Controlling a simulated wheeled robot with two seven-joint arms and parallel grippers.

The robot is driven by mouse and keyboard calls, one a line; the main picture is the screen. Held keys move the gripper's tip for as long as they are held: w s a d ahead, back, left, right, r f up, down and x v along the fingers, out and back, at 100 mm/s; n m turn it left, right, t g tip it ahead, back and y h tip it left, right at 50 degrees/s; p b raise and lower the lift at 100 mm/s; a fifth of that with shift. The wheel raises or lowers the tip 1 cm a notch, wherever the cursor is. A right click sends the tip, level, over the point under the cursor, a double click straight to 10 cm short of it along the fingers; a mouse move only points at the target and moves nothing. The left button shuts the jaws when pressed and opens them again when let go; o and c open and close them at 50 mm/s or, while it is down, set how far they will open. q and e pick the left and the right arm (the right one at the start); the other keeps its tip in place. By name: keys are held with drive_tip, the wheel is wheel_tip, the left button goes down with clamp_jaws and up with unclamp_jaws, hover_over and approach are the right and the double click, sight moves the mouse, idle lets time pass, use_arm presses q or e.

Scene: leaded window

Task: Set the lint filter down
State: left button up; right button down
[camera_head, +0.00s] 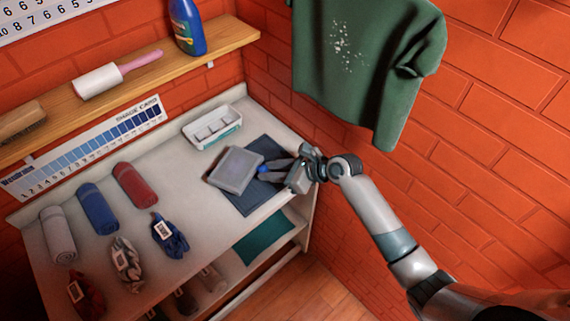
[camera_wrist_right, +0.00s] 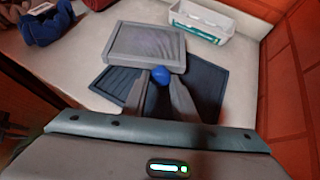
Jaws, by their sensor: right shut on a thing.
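The lint filter (camera_head: 236,170) is a flat grey framed panel with a blue knob (camera_head: 262,171) on one edge. It is over the dark mat (camera_head: 246,200) on the white counter and reaches past the mat's left and far edges. My right gripper (camera_head: 268,172) is shut on the blue knob. In the right wrist view, the filter (camera_wrist_right: 146,45) lies beyond the fingertips (camera_wrist_right: 161,80), with the knob (camera_wrist_right: 161,75) between them. I cannot tell whether the filter touches the mat. My left gripper is not in view.
A white tray (camera_head: 232,137) with small blocks stands behind the filter. Rolled towels (camera_head: 97,208) and tagged bundles (camera_head: 169,236) lie to the left. A green shirt (camera_head: 365,65) hangs above. A red brick wall (camera_head: 500,160) bounds the right side.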

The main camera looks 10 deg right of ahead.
drive_tip(key=w+d, duration=0.1)
drive_tip(key=d, duration=0.1)
drive_tip(key=w+d+p, duration=0.1)
drive_tip(key=w+d, duration=0.1)
drive_tip(key=shift+w+d, duration=0.1)
drive_tip(key=shift+d, duration=0.15)
drive_tip(key=shift+f, duration=0.1)
wheel_tip(320, 180, down, 2)
drive_tip(key=shift+f+p, duration=0.2)
drive_tip(key=shift+p, duration=0.3)
drive_tip(key=shift+f, duration=0.45)
drive_tip(key=shift+f, duration=0.15)
drive_tip(key=c, duration=1.4)
unclamp_jaws()
drive_tip(key=shift+c, duration=0.2)
